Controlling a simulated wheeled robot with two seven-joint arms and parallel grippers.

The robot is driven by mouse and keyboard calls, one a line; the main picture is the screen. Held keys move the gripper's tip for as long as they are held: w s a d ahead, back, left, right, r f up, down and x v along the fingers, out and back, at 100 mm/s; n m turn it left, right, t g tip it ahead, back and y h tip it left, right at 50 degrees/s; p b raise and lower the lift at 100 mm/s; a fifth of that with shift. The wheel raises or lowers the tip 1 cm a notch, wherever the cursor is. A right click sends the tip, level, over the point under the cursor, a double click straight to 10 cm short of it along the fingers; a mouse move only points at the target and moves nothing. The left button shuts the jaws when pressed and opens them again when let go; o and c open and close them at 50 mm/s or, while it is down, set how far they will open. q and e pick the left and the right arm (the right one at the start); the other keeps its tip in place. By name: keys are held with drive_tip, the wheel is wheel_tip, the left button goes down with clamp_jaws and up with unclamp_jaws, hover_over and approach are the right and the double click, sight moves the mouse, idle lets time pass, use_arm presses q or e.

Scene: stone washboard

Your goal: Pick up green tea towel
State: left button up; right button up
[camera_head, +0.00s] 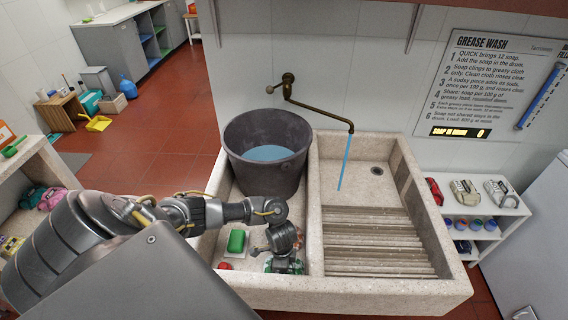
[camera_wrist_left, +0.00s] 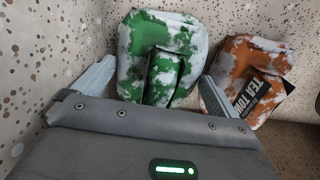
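The green tea towel (camera_wrist_left: 165,52), a folded cloth blotched green and white, lies on the speckled stone in the left wrist view. In the head view a little of its green (camera_head: 296,267) shows beside my left gripper (camera_head: 283,262) in the left basin. In the left wrist view my left gripper (camera_wrist_left: 152,90) is open, one finger on each side of the towel's near part. Contact cannot be told. An orange and white tea towel (camera_wrist_left: 252,75) with a dark label lies just right of it, close to the right finger. My right gripper is not in view.
A dark bucket (camera_head: 268,170) of blue water stands behind my left gripper. A green block (camera_head: 236,241) lies left of it in the basin. The stone basin's rim (camera_head: 350,292) and central divider (camera_head: 314,220) bound the space. Water runs from the brass tap (camera_head: 318,113) into the right basin.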

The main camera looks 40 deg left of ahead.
use_arm(q)
drive_tip(key=c, duration=0.7)
wheel_tip(320, 180, up, 18)
drive_tip(key=p, duration=0.8)
